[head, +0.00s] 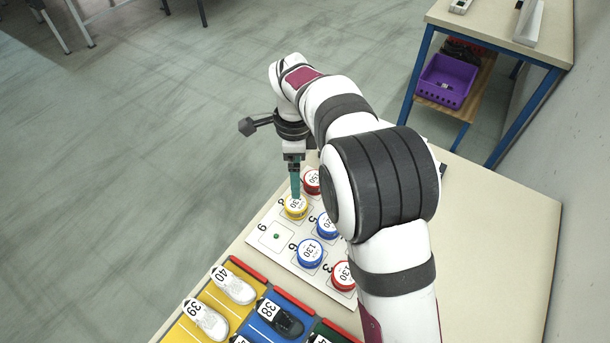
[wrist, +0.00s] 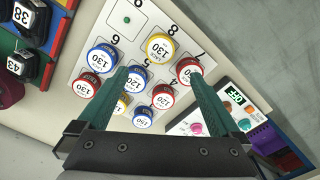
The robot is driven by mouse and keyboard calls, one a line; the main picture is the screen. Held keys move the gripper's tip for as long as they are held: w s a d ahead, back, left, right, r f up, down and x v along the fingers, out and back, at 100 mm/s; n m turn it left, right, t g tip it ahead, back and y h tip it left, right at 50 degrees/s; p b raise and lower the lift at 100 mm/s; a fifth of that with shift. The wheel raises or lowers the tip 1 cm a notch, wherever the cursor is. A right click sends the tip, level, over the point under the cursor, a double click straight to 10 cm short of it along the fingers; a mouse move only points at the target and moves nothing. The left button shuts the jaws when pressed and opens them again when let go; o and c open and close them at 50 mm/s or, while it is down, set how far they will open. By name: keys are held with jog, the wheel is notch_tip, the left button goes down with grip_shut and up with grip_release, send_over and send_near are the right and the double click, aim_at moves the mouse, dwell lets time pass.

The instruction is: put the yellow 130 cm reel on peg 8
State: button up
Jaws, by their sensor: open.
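The yellow 130 cm reel (head: 296,207) sits on the white peg board (head: 262,240) in the place marked 8, label up. It also shows in the wrist view (wrist: 160,47), looking level; its peg is hidden under it. My gripper (head: 295,193) is open and empty. In the head view its tips are close over the yellow reel. In the wrist view my gripper (wrist: 158,74) has its fingers apart, with the reel beyond and between the tips. I cannot tell whether a finger touches it.
The peg with a green tip (head: 276,236) beside the 9 is bare. Blue reels (head: 310,252) and red reels (head: 342,275) fill nearby places. A second yellow reel (wrist: 122,104) is partly hidden by my finger. Shoes (head: 233,286) lie on coloured trays in front. A device with knobs (wrist: 200,122) stands beside the board.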

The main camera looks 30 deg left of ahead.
jog(key=s+d+r+n, duration=0.15)
jog(key=d+r, duration=0.35)
jog(key=d, duration=0.5)
jog(key=s+d+r+n, duration=0.15)
jog(key=d+r, duration=0.35)
jog(key=d, duration=0.6)
jog(key=s+d+f+n+y, duration=0.1)
jog(key=s+d, duration=0.5)
jog(key=s, duration=0.2)
jog(key=s+d+f+n, duration=0.1)
jog(key=s+d, duration=0.4)
jog(key=s, duration=0.3)
jog(key=shift+s+d+f+n+y, duration=0.25)
jog(key=shift+s+d+n+y, duration=0.05)
jog(key=shift+s+d+y, duration=0.1)
